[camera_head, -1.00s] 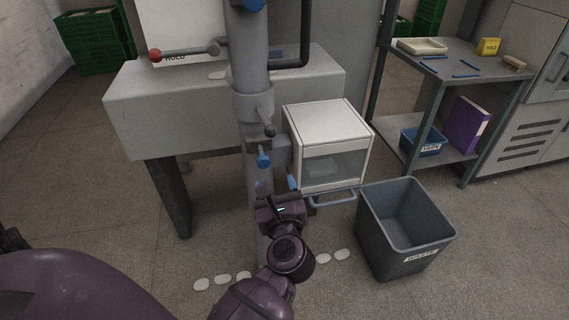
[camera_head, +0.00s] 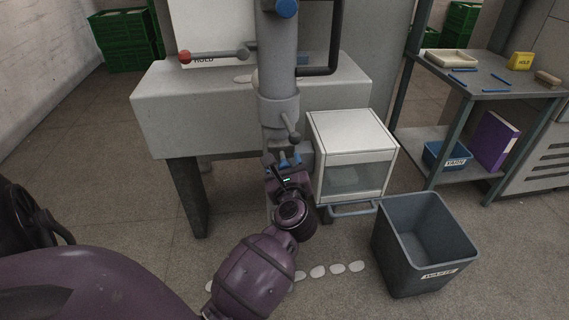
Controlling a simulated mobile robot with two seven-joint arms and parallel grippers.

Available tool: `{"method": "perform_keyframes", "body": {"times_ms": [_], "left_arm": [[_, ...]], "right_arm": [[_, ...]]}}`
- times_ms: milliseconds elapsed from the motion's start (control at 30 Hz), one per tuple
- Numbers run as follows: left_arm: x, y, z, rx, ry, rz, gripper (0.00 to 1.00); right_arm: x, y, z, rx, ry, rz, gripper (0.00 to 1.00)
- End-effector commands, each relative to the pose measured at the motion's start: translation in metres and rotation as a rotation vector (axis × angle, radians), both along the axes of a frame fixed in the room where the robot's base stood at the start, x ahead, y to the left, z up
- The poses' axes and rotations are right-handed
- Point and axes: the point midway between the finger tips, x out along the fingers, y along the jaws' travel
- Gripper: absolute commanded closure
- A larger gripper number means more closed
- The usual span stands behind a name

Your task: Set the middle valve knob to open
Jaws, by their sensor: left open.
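A grey vertical pipe (camera_head: 278,65) stands in front of the machine. A blue knob (camera_head: 286,8) sits on it at the top edge of the view. Lower down, another blue knob (camera_head: 283,162) shows small, largely hidden by my left gripper; I take it for the middle valve knob. My left gripper (camera_head: 284,164) is open, with its blue-tipped fingers at either side of that knob. I cannot tell whether they touch it. The knob's setting is not readable. My right gripper is not in view.
A grey lever (camera_head: 290,128) sticks out just above the gripper. A red-ended lever (camera_head: 185,57) is at upper left. A shelf (camera_head: 485,80) stands at right.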

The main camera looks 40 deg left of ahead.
Motion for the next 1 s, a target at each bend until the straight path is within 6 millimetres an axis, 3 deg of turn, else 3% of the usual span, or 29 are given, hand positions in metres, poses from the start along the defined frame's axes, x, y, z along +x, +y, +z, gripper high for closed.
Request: {"method": "perform_keyframes", "body": {"times_ms": [400,800,1000], "left_arm": [[0.0043,0.0055,0.0000,0.000,0.001,0.001,0.40],[0.0041,0.0053,0.0000,0.000,0.001,0.001,1.00],[0.0023,0.0029,0.0004,-0.002,0.000,0.001,1.00]], "right_arm": [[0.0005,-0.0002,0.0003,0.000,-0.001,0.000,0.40],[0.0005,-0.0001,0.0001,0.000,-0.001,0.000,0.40],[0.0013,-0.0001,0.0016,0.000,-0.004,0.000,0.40]]}}
